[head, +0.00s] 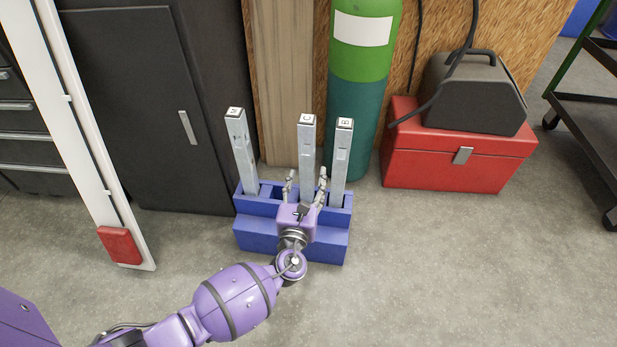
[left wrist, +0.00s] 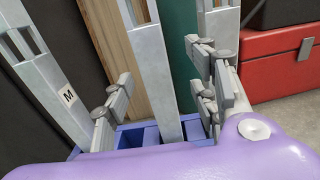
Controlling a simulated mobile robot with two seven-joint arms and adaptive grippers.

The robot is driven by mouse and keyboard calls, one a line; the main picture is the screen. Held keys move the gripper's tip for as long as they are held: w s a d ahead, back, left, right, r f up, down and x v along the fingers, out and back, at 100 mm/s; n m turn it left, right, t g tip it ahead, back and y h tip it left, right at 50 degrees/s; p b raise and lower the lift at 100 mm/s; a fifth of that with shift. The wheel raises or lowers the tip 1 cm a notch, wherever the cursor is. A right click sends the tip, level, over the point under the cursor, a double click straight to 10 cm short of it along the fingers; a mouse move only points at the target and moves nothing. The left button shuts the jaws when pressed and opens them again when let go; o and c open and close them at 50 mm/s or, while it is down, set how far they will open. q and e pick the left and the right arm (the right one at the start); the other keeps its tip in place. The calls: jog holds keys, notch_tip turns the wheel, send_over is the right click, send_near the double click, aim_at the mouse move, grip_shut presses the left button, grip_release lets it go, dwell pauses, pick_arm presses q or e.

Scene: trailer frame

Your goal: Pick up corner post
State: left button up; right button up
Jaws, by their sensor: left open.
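Three grey metal corner posts stand upright in a blue stepped rack (head: 290,246). The left post (head: 242,152) has an M label, also readable in the left wrist view (left wrist: 42,78). The middle post (head: 306,150) and right post (head: 341,152) have white label tops. My left gripper (head: 306,178) is open, with its fingers on either side of the middle post near its lower part. In the left wrist view the middle post (left wrist: 155,75) rises between the fingers; I cannot tell whether they touch it. The right post (left wrist: 222,28) is partly hidden behind the right finger. My right gripper is not in view.
A green gas cylinder (head: 362,80) and a wooden board (head: 285,90) stand close behind the rack. A dark cabinet (head: 150,110) is at the left. A red toolbox (head: 450,160) is at the right. The floor in front is clear.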

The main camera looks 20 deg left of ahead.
aim_at(306, 171)
pick_arm(q)
jog(key=shift+x, duration=0.9)
jog(key=w, duration=0.1)
jog(key=w+a+b, duration=0.1)
jog(key=w+f+b, duration=0.1)
jog(key=w, duration=0.1)
jog(key=shift+a, duration=0.35)
jog(key=shift+w+b, duration=0.2)
jog(key=shift+b, duration=0.1)
jog(key=shift+r, duration=0.15)
jog(key=c, duration=0.5)
grip_shut()
jog(key=shift+r, duration=0.1)
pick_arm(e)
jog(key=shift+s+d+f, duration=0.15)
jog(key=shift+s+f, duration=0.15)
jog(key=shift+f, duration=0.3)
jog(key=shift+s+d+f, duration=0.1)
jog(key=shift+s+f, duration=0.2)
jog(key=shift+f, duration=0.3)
